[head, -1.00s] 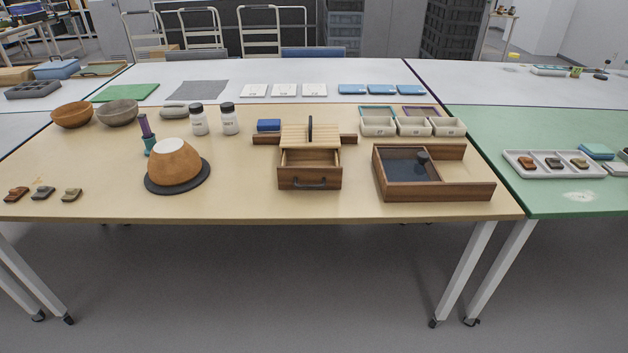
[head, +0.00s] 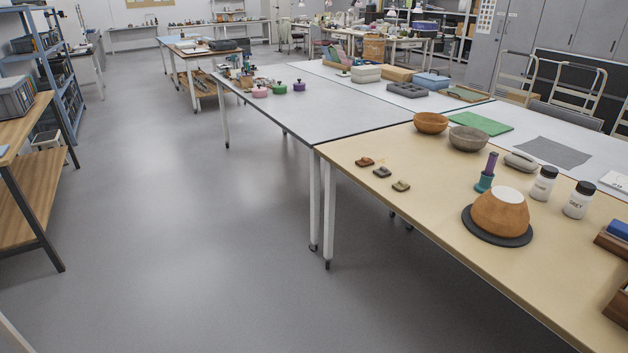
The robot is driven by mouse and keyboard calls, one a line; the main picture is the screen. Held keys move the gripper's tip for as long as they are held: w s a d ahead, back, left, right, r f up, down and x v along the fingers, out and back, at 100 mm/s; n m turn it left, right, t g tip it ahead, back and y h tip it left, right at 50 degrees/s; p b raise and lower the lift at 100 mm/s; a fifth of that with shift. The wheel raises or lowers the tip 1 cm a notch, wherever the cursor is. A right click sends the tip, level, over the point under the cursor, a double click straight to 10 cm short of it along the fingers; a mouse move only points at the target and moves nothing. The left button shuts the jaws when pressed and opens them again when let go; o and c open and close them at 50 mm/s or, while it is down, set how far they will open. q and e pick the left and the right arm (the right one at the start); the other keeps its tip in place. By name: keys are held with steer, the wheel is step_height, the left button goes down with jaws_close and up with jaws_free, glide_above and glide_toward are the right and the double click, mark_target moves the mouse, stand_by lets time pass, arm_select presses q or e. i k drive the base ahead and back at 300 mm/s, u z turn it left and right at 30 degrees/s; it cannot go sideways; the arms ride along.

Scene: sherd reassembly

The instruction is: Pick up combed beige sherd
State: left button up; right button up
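Three small sherds lie in a row on the near left part of the beige table (head: 440,225). One is reddish brown (head: 365,162) and one is dark grey (head: 382,172). The third is beige to olive (head: 401,186) and is nearest in colour to the combed beige sherd. Combing marks are too small to make out. All three lie apart from each other, close to the table's left end. Neither of my grippers shows in the head view.
A round orange-brown pot (head: 500,212) sits on a dark disc right of the sherds, with a purple and teal tool (head: 487,174) behind it. Two bowls (head: 431,122) and labelled jars (head: 543,183) stand farther back. Open grey floor (head: 200,240) lies left of the table.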

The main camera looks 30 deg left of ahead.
mark_target(402, 186)
steer(key=u, duration=0.35)
steer(key=k, duration=0.55)
steer(key=u, duration=0.9)
steer(key=i, duration=0.9)
steer(key=u, duration=0.55)
steer(key=i, duration=1.6)
steer(key=z, duration=1.35)
steer(key=i, duration=0.55)
steer(key=z, duration=0.4)
